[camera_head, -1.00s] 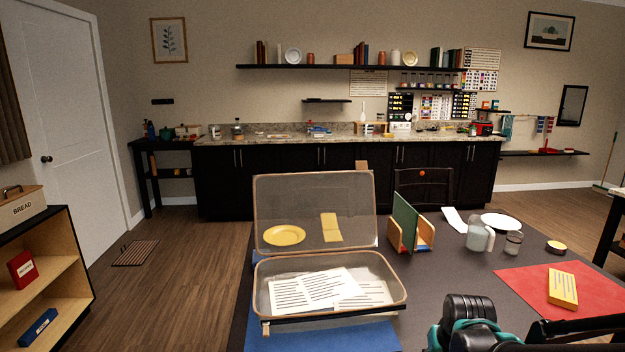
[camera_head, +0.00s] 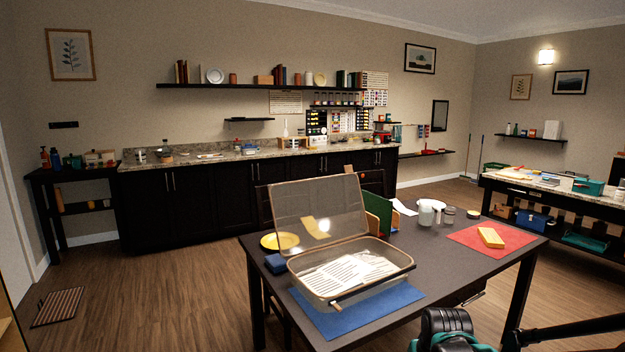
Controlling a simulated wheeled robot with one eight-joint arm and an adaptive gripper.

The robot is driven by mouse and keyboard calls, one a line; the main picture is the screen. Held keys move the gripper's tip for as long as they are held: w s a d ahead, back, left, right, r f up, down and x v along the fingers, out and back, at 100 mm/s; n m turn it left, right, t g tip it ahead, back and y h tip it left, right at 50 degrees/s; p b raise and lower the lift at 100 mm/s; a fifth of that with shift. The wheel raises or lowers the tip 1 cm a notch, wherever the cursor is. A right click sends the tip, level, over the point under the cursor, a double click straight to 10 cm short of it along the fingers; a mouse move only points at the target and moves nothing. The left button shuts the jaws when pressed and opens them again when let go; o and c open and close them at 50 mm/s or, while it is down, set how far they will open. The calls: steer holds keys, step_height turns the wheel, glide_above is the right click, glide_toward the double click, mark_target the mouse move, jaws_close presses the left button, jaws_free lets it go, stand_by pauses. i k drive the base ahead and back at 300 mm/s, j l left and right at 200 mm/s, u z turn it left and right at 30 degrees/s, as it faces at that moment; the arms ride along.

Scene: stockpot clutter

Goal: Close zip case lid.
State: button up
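The zip case (camera_head: 345,291) sits on a blue mat on the near left part of the dark table. Its clear lid (camera_head: 320,218) with a tan edge stands up at the back, leaning slightly backward, so the case is open. White printed sheets (camera_head: 346,270) lie inside the tray. A dark and teal part of my arm shows at the bottom edge, right of the case and in front of the table. My gripper's fingers are not visible in this view.
A yellow plate (camera_head: 279,241) sits behind the case's left side. A green book in a holder (camera_head: 378,212) stands close behind its right side. A pitcher (camera_head: 426,214) and a yellow block (camera_head: 490,237) on a red mat (camera_head: 463,235) are farther right.

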mark_target(349, 169)
steer(key=j+z, duration=0.2)
steer(key=j, duration=0.5)
steer(key=j+z, duration=0.2)
steer(key=j, duration=0.55)
steer(key=k+j+z, duration=0.2)
steer(key=j, duration=0.5)
steer(key=i+j, duration=0.15)
steer(key=j, duration=0.2)
steer(key=i+j+z, duration=0.1)
steer(key=j, duration=0.25)
steer(key=i+j, duration=0.15)
steer(key=j, duration=0.2)
steer(key=i+j+z, duration=0.1)
steer(key=j, duration=0.25)
steer(key=i+j, duration=0.15)
steer(key=j, duration=0.2)
steer(key=i+j+u, duration=0.55)
steer(key=i+j, duration=0.05)
steer(key=j, duration=0.05)
